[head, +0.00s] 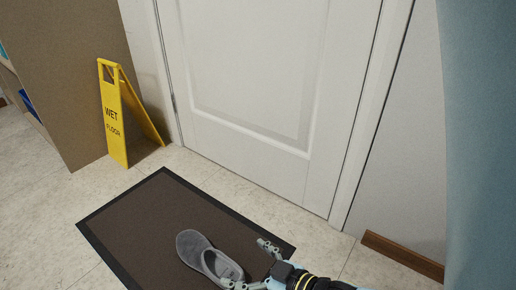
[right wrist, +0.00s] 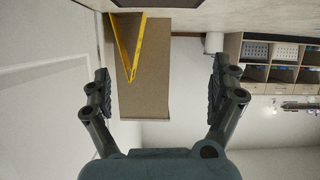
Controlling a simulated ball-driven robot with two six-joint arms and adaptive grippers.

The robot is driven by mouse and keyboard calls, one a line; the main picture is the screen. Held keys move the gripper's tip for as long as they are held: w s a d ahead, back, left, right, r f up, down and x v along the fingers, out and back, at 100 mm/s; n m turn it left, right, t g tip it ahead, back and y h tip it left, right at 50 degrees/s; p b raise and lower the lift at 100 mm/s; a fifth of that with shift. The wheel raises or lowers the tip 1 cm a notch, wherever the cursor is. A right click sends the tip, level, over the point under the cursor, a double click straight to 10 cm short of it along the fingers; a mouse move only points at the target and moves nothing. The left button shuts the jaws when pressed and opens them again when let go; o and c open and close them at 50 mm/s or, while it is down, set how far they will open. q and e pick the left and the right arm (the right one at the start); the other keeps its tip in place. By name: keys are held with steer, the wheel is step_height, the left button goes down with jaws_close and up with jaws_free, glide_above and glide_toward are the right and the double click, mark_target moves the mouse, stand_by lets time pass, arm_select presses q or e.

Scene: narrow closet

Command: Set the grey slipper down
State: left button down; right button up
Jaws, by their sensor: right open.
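The grey slipper (head: 190,243) lies on the dark brown doormat (head: 145,220), sole down, with its toe toward the upper left and its heel toward my right gripper. My right gripper (head: 248,266) is low over the mat's right part. Its fingers are spread, one beyond the slipper's heel and one at its near side; I cannot tell whether they touch it. In the right wrist view the gripper (right wrist: 160,92) is open with nothing between its fingers, and the slipper does not show there. My left gripper is not in view.
A yellow wet floor sign (head: 113,118) stands left of the white door (head: 250,75), beside a brown cabinet side (head: 60,70). The right wrist view shows a shelf unit (right wrist: 285,88) with baskets. A wooden baseboard (head: 403,256) runs at right. Tile floor (head: 45,205) left of the mat is clear.

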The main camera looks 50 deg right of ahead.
steer(key=s+r, duration=0.2)
steer(key=r, duration=0.8)
steer(key=s+a+r+t, duration=0.1)
steer(key=s+r, duration=0.1)
steer(key=r, duration=0.8)
steer(key=shift+s+a+r+t, duration=0.3)
steer(key=shift+s+r, duration=0.05)
arm_select(q)
steer(key=shift+p, duration=0.35)
arm_select(e)
steer(key=shift+f, duration=0.1)
